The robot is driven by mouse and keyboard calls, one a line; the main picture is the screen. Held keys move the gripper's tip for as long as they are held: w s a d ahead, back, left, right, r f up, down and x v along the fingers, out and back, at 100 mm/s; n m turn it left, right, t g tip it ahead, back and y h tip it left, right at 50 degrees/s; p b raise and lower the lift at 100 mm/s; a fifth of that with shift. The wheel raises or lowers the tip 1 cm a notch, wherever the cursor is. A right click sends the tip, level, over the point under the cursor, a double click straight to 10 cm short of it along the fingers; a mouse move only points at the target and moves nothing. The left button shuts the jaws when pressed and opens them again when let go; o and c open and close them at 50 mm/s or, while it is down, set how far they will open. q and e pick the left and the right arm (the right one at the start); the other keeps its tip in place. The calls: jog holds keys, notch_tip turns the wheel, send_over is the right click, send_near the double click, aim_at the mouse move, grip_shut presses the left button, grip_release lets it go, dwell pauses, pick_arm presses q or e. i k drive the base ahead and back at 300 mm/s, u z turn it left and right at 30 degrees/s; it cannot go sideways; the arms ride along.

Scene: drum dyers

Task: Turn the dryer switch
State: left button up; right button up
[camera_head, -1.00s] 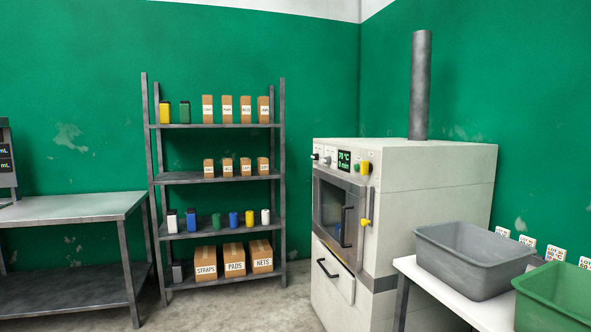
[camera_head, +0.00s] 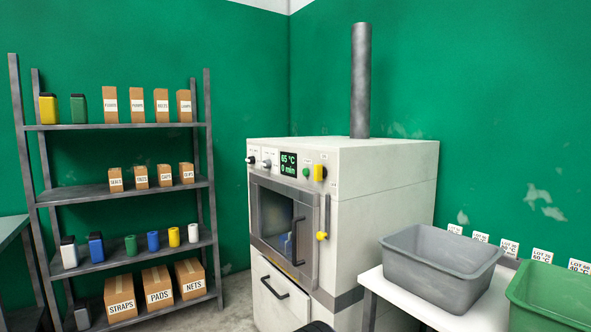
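The dryer (camera_head: 385,190) is a white box with a grey chimney pipe, standing right of centre. The display reads 65 °C and 0 min. The windowed door (camera_head: 281,222) below is shut, with a yellow-knobbed latch (camera_head: 322,236) at its right side; something blue shows behind the glass. Neither of my grippers is in view.
A shelf rack (camera_head: 120,190) with boxes and canisters stands left. A white table (camera_head: 392,292) at right holds a grey tub (camera_head: 440,266) and green tub (camera_head: 552,295), close to the dryer. A dark rounded shape (camera_head: 316,327) at the bottom edge is unclear. Floor shows between rack and dryer.

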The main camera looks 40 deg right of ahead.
aim_at(320, 172)
jog(key=i, duration=2.9)
jog(key=z, duration=3.05)
jog(key=i, duration=0.5)
